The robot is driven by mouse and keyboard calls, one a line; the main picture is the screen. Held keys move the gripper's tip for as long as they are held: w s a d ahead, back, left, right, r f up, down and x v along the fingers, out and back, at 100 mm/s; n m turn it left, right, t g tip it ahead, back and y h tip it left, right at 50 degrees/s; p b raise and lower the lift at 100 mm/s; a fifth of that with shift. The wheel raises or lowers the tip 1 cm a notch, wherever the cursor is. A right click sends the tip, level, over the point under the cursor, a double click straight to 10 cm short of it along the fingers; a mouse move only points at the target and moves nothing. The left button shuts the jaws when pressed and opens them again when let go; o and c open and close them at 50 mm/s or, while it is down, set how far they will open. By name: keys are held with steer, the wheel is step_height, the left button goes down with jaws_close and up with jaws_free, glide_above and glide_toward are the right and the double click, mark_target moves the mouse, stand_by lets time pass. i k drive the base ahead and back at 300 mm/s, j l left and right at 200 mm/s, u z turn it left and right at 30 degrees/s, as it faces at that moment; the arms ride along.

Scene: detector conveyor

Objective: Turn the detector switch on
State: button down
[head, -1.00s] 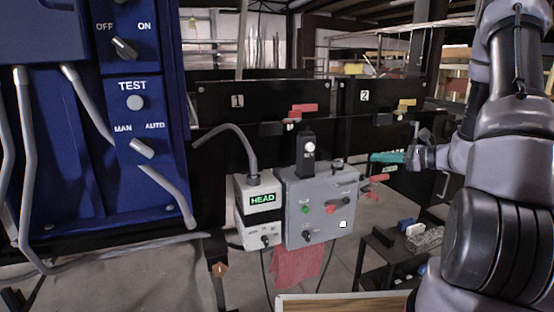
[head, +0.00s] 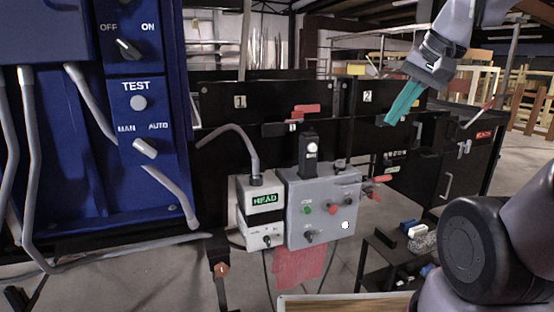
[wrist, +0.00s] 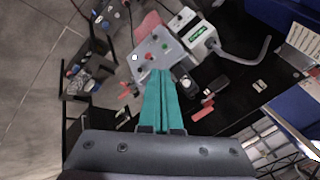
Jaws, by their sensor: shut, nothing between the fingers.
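A grey control box (head: 298,186) with a green button (head: 307,210), a red button (head: 333,209) and dark rotary knobs (head: 309,237) hangs on the black frame. To its left is a white box (head: 263,186) with a green HEAD display and a knob (head: 267,241). Labels are too small to read, so I cannot tell which knob is the detector switch. My gripper (head: 394,118) has teal fingers, shut and empty, above and right of the grey box, apart from it. In the wrist view the fingers (wrist: 160,73) point toward the grey box (wrist: 147,45); the white box (wrist: 198,38) is beyond.
A blue cabinet (head: 60,170) with OFF/ON and MAN/AUTO knobs stands at left. A black device (head: 308,156) rises above the grey box. Red handles (head: 305,110) stick out from the black frame. A low dark table (head: 385,240) with small parts stands at right.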

mark_target(130, 50)
steer(key=u, duration=1.35)
